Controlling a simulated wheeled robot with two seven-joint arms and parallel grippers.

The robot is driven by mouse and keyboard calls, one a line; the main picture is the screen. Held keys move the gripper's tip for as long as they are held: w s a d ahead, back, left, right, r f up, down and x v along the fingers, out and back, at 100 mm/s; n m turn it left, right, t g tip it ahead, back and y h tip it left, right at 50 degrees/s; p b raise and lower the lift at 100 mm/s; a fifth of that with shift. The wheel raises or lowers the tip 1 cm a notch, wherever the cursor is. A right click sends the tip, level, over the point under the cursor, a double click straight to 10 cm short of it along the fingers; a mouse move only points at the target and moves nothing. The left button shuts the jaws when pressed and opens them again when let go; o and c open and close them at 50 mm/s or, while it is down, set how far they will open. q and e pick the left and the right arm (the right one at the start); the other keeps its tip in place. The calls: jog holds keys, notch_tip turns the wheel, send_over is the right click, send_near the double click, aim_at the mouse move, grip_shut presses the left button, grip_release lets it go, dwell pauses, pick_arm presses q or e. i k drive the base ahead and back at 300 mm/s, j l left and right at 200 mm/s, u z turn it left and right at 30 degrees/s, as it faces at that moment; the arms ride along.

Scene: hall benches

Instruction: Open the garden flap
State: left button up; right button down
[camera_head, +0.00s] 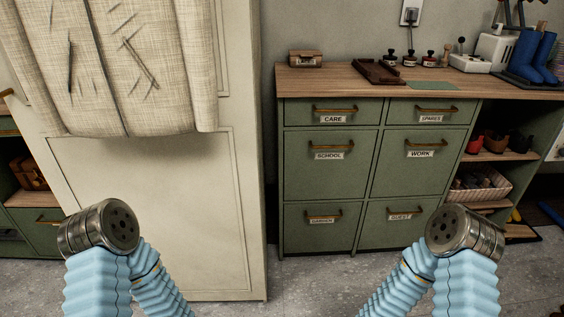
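The garden flap (318,236) is the bottom left front of the green cabinet (283,190). It has a brass-coloured bar handle (323,214) near its top edge and a white label below it, which appears to read GARDEN. The flap looks closed, flush with the fronts around it. Both of my arms show at the bottom of the view as blue ribbed sleeves with metal joints, one at the left and one at the right, apart from the cabinet. Neither of my grippers shows.
Flaps labelled SCHOOL (325,170), WORK (412,172) and GUEST (385,232) surround it, with CARE and SPARES drawers above, all closed. A cream panel (150,220) with hanging cloth stands left. Open shelves are at right. Grey floor in front looks clear.

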aim_at(322, 227)
jog(key=z, duration=0.9)
jog(key=i+j+z, duration=0.5)
jog(key=z, duration=0.15)
jog(key=j, duration=0.1)
